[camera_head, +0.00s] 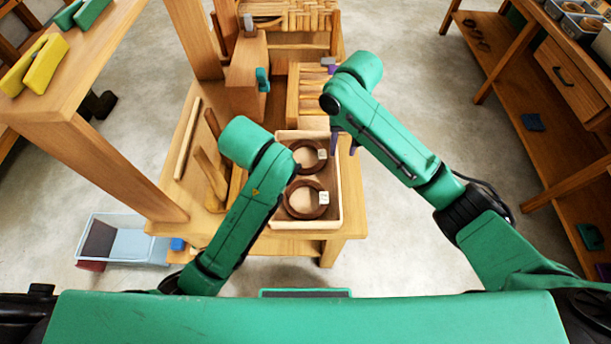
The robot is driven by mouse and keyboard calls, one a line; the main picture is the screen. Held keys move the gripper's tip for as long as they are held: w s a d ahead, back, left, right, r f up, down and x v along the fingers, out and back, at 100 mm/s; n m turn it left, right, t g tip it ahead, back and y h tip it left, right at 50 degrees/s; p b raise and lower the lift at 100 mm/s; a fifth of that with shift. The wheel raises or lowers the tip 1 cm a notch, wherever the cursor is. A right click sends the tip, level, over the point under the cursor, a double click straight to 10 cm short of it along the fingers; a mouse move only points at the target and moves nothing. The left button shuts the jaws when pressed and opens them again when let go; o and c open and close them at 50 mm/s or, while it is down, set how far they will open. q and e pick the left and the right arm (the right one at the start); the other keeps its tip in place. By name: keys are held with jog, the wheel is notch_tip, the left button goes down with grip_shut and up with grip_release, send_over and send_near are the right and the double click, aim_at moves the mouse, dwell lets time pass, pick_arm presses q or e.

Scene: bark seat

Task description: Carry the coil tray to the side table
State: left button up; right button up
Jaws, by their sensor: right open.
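The coil tray (337,200) is a pale wooden tray with low walls, standing on a wooden bench in the middle of the view. Two dark brown coils lie in it, a far coil (318,158) and a near coil (291,205), each with a small white tag. My right gripper (345,143) is open, pointing down at the tray's far right corner. I cannot tell whether it touches the tray wall. My left arm crosses the tray's left side and hides part of it; my left gripper is hidden behind that arm.
Wooden rods (187,140) lie on the bench left of the tray. A wooden block with a teal clamp (262,80) stands behind. A table with yellow and green tools (34,64) is at left, a blue-grey bin (130,243) on the floor. Shelving (560,130) stands right; floor between is clear.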

aim_at(338, 171)
pick_arm(q)
jog(key=x, duration=1.1)
jog(key=shift+w+f, duration=0.1)
jog(key=shift+f, duration=0.2)
pick_arm(e)
notch_tip(338, 171, down, 12)
jog(key=shift+s+r, duration=0.1)
jog(key=shift+r, duration=0.05)
pick_arm(q)
grip_shut()
pick_arm(e)
grip_shut()
jog(key=shift+r, duration=0.1)
